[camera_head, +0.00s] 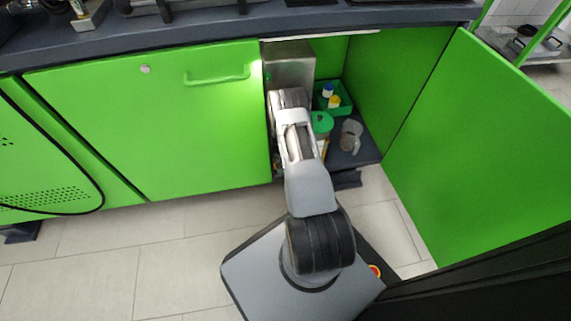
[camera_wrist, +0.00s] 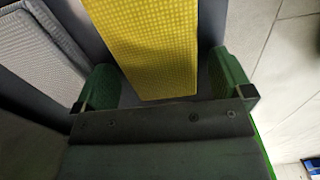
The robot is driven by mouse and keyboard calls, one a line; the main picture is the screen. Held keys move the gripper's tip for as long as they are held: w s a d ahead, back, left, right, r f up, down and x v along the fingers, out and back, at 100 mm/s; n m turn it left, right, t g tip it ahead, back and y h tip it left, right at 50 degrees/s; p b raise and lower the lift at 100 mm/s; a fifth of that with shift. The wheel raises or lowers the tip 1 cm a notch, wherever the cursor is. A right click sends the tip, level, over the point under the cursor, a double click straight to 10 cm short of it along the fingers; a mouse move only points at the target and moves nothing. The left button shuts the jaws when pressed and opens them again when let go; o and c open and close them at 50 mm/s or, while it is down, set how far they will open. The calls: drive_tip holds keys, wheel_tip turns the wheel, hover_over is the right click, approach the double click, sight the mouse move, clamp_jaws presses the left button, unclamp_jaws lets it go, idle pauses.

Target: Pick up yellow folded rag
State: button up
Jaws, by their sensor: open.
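The yellow folded rag (camera_wrist: 150,45) fills the upper middle of the wrist view, a flat strip with a waffle texture. My gripper (camera_wrist: 165,88) is open, with one green finger on each side of the rag in that view. The rag's near end lies over or close to the gripper's dark palm edge; I cannot tell if they touch. In the head view my arm reaches into the open green cabinet, and the gripper and rag are hidden behind the arm.
A grey folded cloth (camera_wrist: 38,62) lies left of the rag. In the cabinet (camera_head: 405,75) are a green crate (camera_head: 346,102) with small bottles, a green-lidded container (camera_head: 322,122), a clear jug (camera_head: 350,136) and a steel box (camera_head: 290,62). The open door (camera_head: 480,150) stands at right.

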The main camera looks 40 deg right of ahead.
drive_tip(key=shift+c, duration=0.5)
drive_tip(key=c, duration=0.9)
wheel_tip(320, 180, up, 18)
drive_tip(key=p, duration=0.7)
drive_tip(key=shift+p, duration=0.4)
drive_tip(key=shift+o, duration=1.4)
drive_tip(key=shift+c, duration=1)
